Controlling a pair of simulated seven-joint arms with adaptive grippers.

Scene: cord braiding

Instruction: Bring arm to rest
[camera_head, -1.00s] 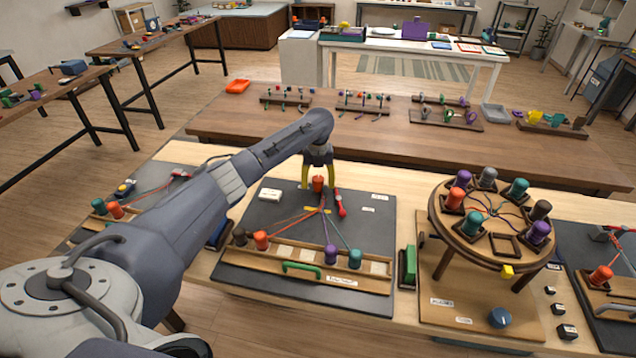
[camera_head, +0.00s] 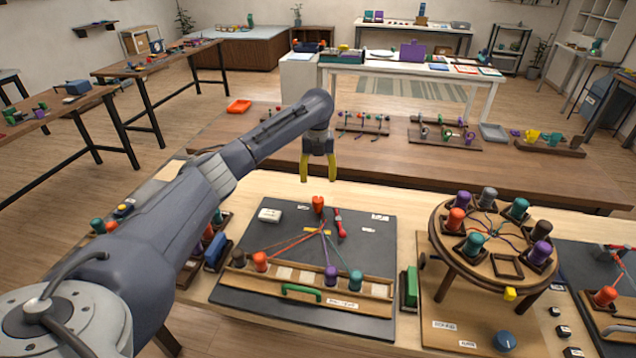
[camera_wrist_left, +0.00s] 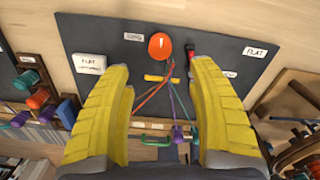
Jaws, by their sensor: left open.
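My left gripper (camera_head: 318,168) is open and empty, with yellow fingers pointing down above the back edge of the dark braiding board (camera_head: 230,285). In the left wrist view its two fingers (camera_wrist_left: 160,110) stand wide apart with the board below. My right gripper is not in view.
A round braiding stand (camera_head: 440,240) with several coloured bobbins stands to the right. A red-handled tool (camera_head: 340,224) and a white block (camera_head: 269,215) lie on the board. A long brown table (camera_head: 400,160) with racks is behind. The space around the gripper is clear.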

